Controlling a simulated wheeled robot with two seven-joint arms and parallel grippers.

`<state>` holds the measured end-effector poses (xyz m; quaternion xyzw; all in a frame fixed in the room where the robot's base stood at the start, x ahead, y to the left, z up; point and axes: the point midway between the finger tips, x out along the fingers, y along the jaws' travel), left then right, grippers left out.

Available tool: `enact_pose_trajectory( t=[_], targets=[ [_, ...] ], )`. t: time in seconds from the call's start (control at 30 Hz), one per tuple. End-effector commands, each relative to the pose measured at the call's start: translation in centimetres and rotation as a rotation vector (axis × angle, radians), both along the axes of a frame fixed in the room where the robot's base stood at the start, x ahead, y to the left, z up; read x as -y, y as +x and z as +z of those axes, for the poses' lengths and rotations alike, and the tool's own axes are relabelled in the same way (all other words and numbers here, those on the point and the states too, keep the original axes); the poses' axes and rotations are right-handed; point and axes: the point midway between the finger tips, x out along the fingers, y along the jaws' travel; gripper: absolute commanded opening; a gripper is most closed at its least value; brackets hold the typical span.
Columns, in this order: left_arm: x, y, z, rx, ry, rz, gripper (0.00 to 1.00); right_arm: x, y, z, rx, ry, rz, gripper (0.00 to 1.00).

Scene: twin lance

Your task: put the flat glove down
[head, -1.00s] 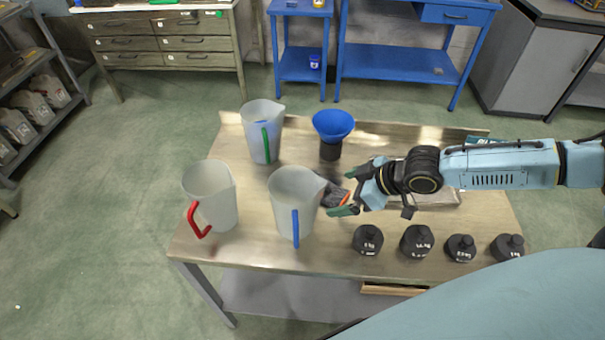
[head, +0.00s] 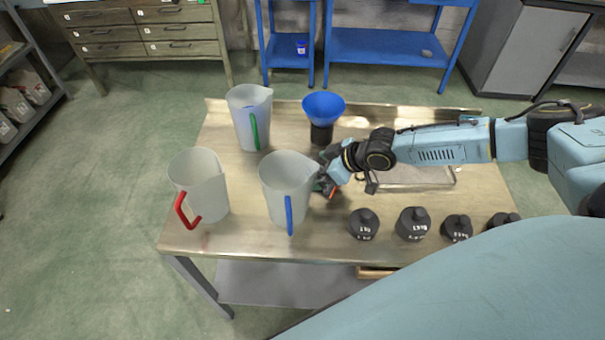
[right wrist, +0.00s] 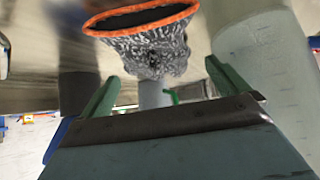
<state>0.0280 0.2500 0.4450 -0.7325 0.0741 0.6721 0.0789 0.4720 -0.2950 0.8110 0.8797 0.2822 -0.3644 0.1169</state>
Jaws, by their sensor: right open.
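The grey glove (right wrist: 150,48) with an orange cuff shows at the top of the right wrist view, its cuff opening towards the upper edge. In the head view the glove's orange edge (head: 335,192) shows just right of the blue-handled jug; the rest is mostly hidden by the jug and my gripper. My right gripper (head: 325,178) is close beside that jug, at the glove. In the right wrist view its green fingers (right wrist: 161,75) are apart, with the glove in front of and between them. I cannot tell whether they touch it. My left gripper is out of view.
The blue-handled jug (head: 285,180) stands tight beside my right gripper. A red-handled jug (head: 200,180), a green-handled jug (head: 248,115) and a blue funnel (head: 323,106) stand around it. Several black weights (head: 413,224) line the front; a metal tray (head: 415,185) lies under my right arm.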

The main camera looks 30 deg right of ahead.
Motion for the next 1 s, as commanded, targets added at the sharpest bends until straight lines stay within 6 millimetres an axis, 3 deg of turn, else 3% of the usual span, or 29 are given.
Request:
enact_pose_trajectory(
  t=[0.13,0.43,0.7,1.0],
  targets=[
    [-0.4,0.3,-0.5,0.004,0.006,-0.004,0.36,-0.8,1.1,-1.4,0.001,0.001,0.0,1.0],
    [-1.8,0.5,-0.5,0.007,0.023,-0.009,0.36,-0.9,1.3,-1.6,0.001,0.0,0.001,0.99],
    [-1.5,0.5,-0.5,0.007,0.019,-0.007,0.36,-0.9,1.3,-1.6,0.0,0.0,0.0,0.65],
    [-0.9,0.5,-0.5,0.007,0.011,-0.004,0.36,-0.9,1.2,-1.6,-0.001,-0.001,0.0,0.6]
  ],
)
